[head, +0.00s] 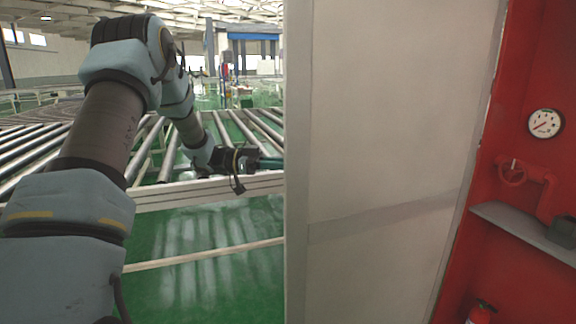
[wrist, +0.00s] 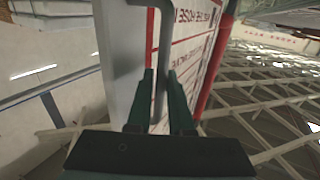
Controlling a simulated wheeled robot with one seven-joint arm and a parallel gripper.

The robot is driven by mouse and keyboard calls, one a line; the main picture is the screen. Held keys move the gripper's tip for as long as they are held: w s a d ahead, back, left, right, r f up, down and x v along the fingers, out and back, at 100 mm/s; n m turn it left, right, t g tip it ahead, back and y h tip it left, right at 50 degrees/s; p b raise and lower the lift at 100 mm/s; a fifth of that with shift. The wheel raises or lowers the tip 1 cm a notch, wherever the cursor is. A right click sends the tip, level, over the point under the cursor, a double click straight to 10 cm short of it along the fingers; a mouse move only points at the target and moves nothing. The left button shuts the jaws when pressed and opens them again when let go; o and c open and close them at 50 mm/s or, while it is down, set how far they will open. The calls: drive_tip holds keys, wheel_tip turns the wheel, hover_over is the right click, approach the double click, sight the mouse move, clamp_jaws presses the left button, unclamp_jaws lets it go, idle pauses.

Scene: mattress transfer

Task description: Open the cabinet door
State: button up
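The cabinet door (head: 395,130) stands swung out from the red cabinet, its plain grey inner side facing the head camera. In the wrist view, the door's white outer face (wrist: 188,50) carries red lettering. A grey bar handle (wrist: 162,55) stands out from that face. My gripper (wrist: 161,85) has its two dark green fingers close together, one on each side of the handle, shut on it. In the head view, my gripper (head: 262,162) is at the door's left edge. The fingertips and handle are hidden behind the door there.
The red cabinet interior (head: 530,60) shows at right with a gauge (head: 544,123), a valve (head: 512,172), a grey shelf (head: 515,222) and part of a fire extinguisher (head: 481,313). A roller conveyor (head: 235,130) lies behind my arm. Green floor (head: 200,285) is clear left of the door.

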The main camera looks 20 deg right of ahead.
drive_tip(key=o, duration=0.4)
drive_tip(key=shift+c, duration=0.2)
drive_tip(key=b+v, duration=0.3)
drive_tip(key=v, duration=0.8)
drive_tip(key=shift+d, duration=0.1)
